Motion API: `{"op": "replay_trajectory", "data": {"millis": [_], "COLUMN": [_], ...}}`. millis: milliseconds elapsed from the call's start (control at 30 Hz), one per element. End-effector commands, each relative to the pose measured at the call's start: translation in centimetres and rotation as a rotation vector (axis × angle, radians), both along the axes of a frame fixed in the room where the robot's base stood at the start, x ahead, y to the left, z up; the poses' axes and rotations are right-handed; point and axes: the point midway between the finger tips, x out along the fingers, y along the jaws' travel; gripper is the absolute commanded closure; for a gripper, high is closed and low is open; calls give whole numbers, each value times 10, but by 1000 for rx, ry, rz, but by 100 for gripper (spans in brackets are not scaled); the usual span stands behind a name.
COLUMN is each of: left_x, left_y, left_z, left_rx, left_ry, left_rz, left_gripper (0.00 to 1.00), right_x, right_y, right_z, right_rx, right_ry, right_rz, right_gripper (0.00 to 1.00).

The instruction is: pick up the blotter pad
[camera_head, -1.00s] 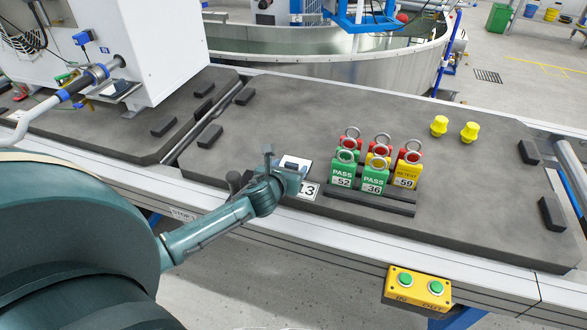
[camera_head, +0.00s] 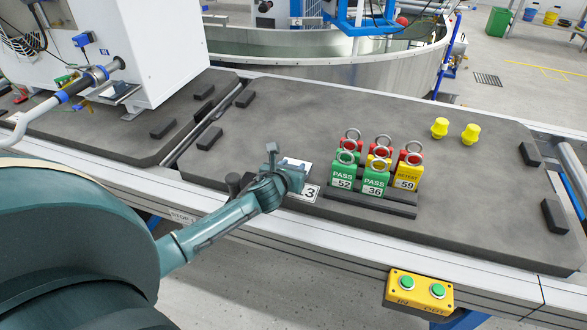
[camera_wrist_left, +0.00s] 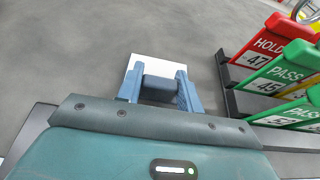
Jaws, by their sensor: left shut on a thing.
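The blotter pad (camera_head: 297,162) shows as a white edge just past my left gripper (camera_head: 287,166), near the front edge of the dark mat. In the left wrist view it is a white sheet (camera_wrist_left: 157,61) with a dark block-like grip (camera_wrist_left: 159,88) over it. The fingers of my left gripper (camera_wrist_left: 159,77) are closed on either side of that block. The gripper hides much of the pad, and I cannot tell whether it touches the mat. My right gripper is not in view.
Several numbered red, green and yellow padlock-like tags (camera_head: 376,180) stand in a dark rack (camera_head: 370,205) to the right. Two yellow plugs (camera_head: 439,128) stand farther back. A numbered label (camera_head: 308,193) lies beside the gripper. The mat's middle (camera_head: 300,110) is clear.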

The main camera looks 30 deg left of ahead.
Motion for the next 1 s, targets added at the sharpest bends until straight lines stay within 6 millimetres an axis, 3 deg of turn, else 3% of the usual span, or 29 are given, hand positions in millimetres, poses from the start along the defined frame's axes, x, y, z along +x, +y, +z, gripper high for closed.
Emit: {"op": "replay_trajectory", "data": {"millis": [333,500,700,1000], "left_x": [0,1,1,0], "left_y": [0,1,1,0], "left_z": [7,39,79,101], "left_rx": [1,4,4,0], "left_ry": [-2,-4,-4,-1], "left_rz": [0,-1,-1,0], "left_gripper": [86,86,86,86], "right_x": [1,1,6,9], "right_y": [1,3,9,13], "right_z": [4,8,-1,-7], "right_rx": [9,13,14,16], "right_ry": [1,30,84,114], "right_rz": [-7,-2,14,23], "right_gripper": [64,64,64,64]}}
